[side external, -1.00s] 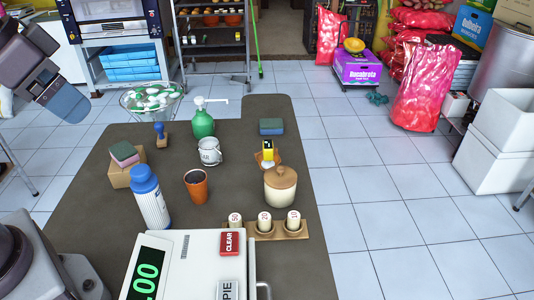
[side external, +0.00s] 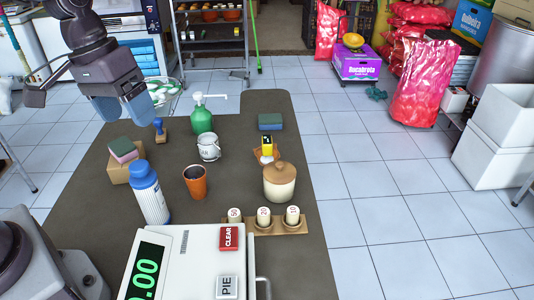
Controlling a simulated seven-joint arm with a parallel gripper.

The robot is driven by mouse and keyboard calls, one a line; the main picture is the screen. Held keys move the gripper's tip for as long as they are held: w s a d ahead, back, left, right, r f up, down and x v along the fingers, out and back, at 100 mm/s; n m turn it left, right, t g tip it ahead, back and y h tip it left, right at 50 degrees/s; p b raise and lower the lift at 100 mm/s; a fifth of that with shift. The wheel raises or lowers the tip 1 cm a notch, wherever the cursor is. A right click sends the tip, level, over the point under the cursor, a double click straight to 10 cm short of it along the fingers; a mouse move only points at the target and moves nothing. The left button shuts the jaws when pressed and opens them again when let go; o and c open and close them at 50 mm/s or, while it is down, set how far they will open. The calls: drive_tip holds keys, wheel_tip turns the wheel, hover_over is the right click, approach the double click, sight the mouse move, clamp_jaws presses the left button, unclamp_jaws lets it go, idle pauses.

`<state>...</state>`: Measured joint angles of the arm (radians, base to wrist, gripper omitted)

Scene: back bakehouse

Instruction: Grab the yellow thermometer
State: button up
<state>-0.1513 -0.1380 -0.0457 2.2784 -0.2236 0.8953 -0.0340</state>
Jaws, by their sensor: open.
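The yellow thermometer (side external: 267,141), a small upright yellow block with a dark face, stands at the right of the brown table, behind a beige lidded jar (side external: 280,186). A small orange-brown piece and something white lie at its foot. The jar may hide part of its lower end. My gripper (side external: 127,116), with blue fingers, is open and empty. It hangs above the far left of the table, well to the left of the thermometer.
Between them stand a green pump bottle (side external: 202,120), a white mug (side external: 208,150) and a blue stamp (side external: 159,130). Nearer are a brown cup (side external: 195,183) and a blue-capped bottle (side external: 149,196). A green-blue sponge (side external: 270,122) lies behind the thermometer.

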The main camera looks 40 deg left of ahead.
drive_tip(key=w+d+f+n+h, duration=0.2)
drive_tip(key=w+f+n+h, duration=0.2)
drive_tip(key=w+f+n, duration=0.45)
drive_tip(key=n+t+h, duration=0.4)
drive_tip(key=n+t, duration=0.4)
drive_tip(key=n, duration=0.7)
hover_over(267, 140)
drive_tip(key=s+a, duration=0.2)
wheel_tip(267, 140, down, 8)
drive_tip(key=shift+n, duration=0.25)
wheel_tip(267, 140, down, 7)
drive_tip(key=shift+w+r, duration=0.1)
drive_tip(key=shift+r, duration=0.05)
drive_tip(key=shift+x, duration=1.15)
drive_tip(key=shift+w+d+f, duration=0.2)
drive_tip(key=shift+w+f, duration=0.05)
drive_tip(key=shift+f, duration=0.1)
drive_tip(key=c, duration=1)
